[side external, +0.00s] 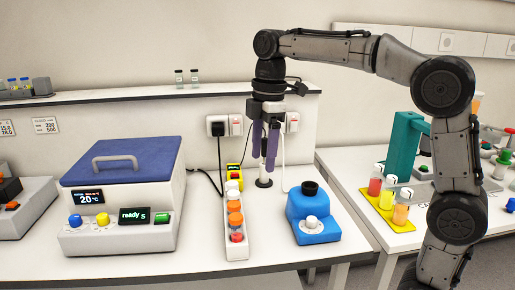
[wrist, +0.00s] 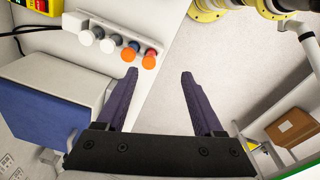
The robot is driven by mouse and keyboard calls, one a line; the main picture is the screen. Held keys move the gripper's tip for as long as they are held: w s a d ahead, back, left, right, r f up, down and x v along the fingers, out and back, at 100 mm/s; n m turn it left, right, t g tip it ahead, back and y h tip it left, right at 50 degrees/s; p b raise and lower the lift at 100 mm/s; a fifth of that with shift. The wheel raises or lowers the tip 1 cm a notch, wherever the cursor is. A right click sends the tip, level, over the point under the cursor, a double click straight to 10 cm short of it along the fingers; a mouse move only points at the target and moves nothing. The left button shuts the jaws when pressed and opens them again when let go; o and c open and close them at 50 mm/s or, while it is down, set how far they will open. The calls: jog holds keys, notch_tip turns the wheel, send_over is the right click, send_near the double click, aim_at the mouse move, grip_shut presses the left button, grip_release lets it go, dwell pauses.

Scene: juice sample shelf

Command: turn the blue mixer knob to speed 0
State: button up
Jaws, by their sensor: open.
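The blue mixer (side external: 318,236) stands on the bench to the right of the tube rack, with a black cup-like top (side external: 310,187). Its pale grey round knob (side external: 311,223) is on the front face. The knob's setting is too small to read. My gripper (side external: 264,163) is open and empty, its purple fingers pointing down above the back of the bench, behind and to the left of the mixer. Nothing is between the fingers in the wrist view (wrist: 158,73). I cannot make out the mixer in the wrist view.
A white rack (side external: 236,244) with orange- and white-capped tubes stands left of the mixer. Left of it is a blue-lidded machine (side external: 120,165). A yellow tray (side external: 383,212) of coloured jars is on the right bench. Cables hang behind. The bench before the mixer is clear.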

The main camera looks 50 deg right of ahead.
jog(key=n, duration=0.4)
jog(key=n+t, duration=0.1)
jog(key=n, duration=0.3)
jog(key=w+n, duration=0.1)
jog(key=n, duration=0.3)
jog(key=shift+w+a+r+n, duration=0.1)
jog(key=shift+a+r+n, duration=0.15)
jog(key=shift+r+n, duration=0.15)
